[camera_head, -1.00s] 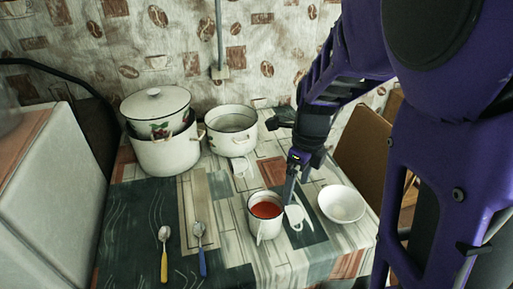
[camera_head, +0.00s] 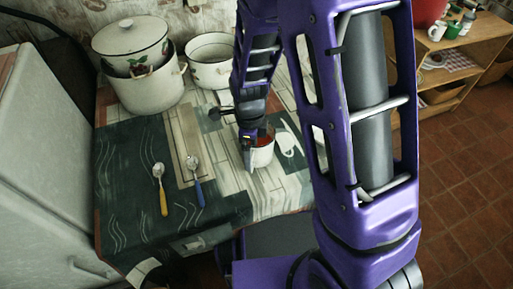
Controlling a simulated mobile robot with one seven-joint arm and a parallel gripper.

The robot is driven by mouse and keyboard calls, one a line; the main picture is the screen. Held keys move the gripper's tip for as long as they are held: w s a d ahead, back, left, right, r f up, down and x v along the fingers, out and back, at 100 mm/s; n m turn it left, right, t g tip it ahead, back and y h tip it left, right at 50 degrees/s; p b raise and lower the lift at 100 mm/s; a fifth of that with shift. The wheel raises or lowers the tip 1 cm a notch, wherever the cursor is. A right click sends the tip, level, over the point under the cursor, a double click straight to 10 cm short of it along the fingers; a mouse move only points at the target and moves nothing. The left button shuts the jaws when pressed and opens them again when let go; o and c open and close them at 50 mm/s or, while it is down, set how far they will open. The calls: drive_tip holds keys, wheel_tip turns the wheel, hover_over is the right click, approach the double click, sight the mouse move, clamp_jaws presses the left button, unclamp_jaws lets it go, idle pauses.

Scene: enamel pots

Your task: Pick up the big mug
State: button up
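The big mug (camera_head: 265,154) is white enamel with red inside. It stands upright on the table, partly hidden by my gripper and wrist. My gripper (camera_head: 248,168) points down at the mug's left, near side in the picture. Its fingers overlap the mug's edge in this view. I cannot tell whether they touch the mug or whether one is inside it. The fingers show nearly edge-on, so the gap between them cannot be read.
A lidded pot (camera_head: 144,75) and an open pot (camera_head: 209,61) stand at the back. Two spoons, yellow-handled (camera_head: 161,188) and blue-handled (camera_head: 195,180), lie left on the table (camera_head: 125,150). A wooden shelf (camera_head: 455,60) stands at right. My arm hides the table's right side.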

drive_tip(key=shift+f, duration=0.85)
drive_tip(key=f, duration=0.4)
drive_tip(key=shift+s+d+b, duration=0.2)
drive_tip(key=shift+s+b, duration=0.1)
drive_tip(key=shift+b, duration=0.05)
drive_tip(key=shift+f, duration=0.65)
clamp_jaws()
drive_tip(key=shift+w+r, duration=0.1)
